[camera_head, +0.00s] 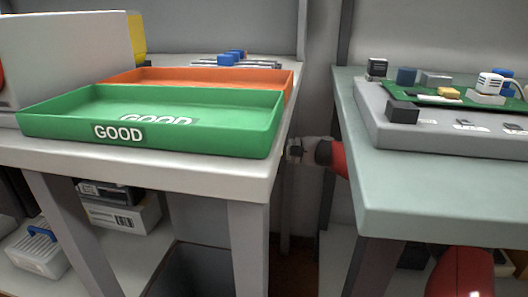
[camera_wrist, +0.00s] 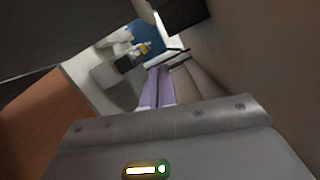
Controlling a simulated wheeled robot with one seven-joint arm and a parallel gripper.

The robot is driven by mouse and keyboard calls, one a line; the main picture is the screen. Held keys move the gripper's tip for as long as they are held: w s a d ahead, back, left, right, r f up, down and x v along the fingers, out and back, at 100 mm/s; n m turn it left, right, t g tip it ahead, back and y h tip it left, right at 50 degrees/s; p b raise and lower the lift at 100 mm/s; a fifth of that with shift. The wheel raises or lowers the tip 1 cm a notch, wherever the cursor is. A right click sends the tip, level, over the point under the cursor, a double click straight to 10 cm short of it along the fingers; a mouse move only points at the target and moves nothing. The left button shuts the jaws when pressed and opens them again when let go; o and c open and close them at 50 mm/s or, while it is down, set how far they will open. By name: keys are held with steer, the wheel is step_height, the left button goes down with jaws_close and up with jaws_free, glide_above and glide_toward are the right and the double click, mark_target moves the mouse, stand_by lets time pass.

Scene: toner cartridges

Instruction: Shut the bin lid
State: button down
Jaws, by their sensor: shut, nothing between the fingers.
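My gripper (camera_head: 293,150) is shut and empty. In the head view it is at the end of my red arm, in the gap between the two tables, close to the right edge of the left table. A dark grey box-like thing (camera_head: 190,272) stands low under the left table, partly hidden by the table leg; it may be the bin. I cannot make out a lid in the head view. In the wrist view a grey panel with a lit green indicator fills the bottom; I cannot tell whether it belongs to the bin.
The left table (camera_head: 215,180) carries a green tray (camera_head: 200,140) marked GOOD and an orange tray (camera_head: 285,78). The right table (camera_head: 430,205) holds a grey fixture (camera_head: 385,125) with a green board (camera_head: 425,93). A narrow gap separates the tables. Boxes (camera_head: 122,214) lie under the left table.

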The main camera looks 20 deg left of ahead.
steer(key=shift+s+a+r+b, duration=0.2)
steer(key=shift+s, duration=0.55)
steer(key=shift+s+a+r+b, duration=0.15)
steer(key=shift+s+a, duration=0.1)
steer(key=shift+s, duration=0.45)
steer(key=shift+s+a+r+b, duration=0.2)
steer(key=shift+s, duration=0.55)
